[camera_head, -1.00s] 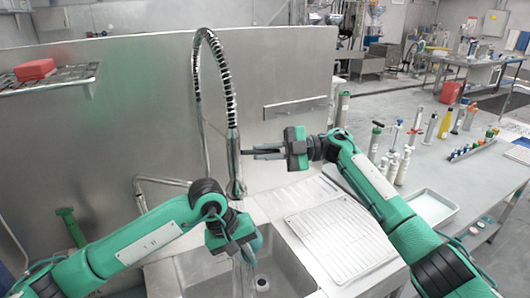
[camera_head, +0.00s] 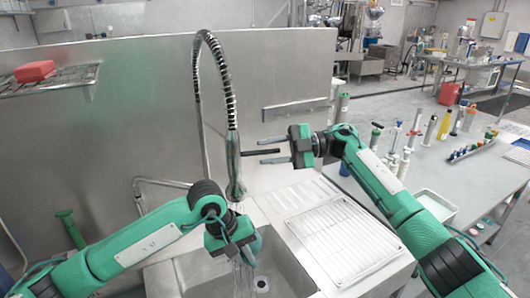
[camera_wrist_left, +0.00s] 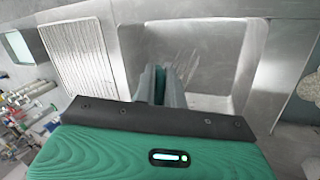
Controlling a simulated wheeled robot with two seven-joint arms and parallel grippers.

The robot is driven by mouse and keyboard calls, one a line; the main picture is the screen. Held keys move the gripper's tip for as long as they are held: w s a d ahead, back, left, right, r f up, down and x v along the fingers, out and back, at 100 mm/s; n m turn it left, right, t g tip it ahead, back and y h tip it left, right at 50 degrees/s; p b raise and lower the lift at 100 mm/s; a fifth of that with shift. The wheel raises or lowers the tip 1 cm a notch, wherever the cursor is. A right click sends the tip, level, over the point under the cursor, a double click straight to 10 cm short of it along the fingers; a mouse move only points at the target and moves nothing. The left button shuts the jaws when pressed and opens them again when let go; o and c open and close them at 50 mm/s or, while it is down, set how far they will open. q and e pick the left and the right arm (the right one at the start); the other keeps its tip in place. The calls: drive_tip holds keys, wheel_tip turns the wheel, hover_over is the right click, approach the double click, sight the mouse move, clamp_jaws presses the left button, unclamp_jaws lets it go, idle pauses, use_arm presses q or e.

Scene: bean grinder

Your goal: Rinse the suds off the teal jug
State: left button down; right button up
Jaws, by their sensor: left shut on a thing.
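The teal jug (camera_head: 257,243) is mostly hidden behind my left gripper (camera_head: 243,250) in the head view. A sliver of teal (camera_wrist_left: 160,84) shows between the fingers in the left wrist view. My left gripper is shut on the jug and holds it over the sink basin (camera_head: 205,275), below the spray head (camera_head: 235,178). Thin streaks of water run down around the gripper. Suds cannot be made out. My right gripper (camera_head: 261,151) is open, its fingers above and below a dark lever (camera_head: 258,152) beside the spray head, apart from it.
A ribbed drainboard (camera_head: 345,240) lies right of the basin. A coiled hose (camera_head: 228,90) arches above the spray head. A side table (camera_head: 440,170) with bottles and a white tray (camera_head: 437,205) stands at the right. A wall rack (camera_head: 60,82) holds a red block (camera_head: 35,71).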

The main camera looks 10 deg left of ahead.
drive_tip(key=v, duration=1)
drive_tip(key=shift+w+d, duration=0.15)
drive_tip(key=shift+d, duration=0.2)
drive_tip(key=c, duration=0.5)
drive_tip(key=shift+a+f, duration=0.2)
drive_tip(key=shift+f, duration=0.1)
clamp_jaws()
drive_tip(key=s+d+f+n+t+y, duration=0.2)
drive_tip(key=s+f+n+t+y, duration=0.5)
drive_tip(key=s+f, duration=0.25)
drive_tip(key=w+a+r+m+t, duration=0.1)
drive_tip(key=w+a+r, duration=0.3)
drive_tip(key=a+r, duration=0.3)
drive_tip(key=shift+w+a, duration=0.4)
drive_tip(key=shift+a, duration=1.15)
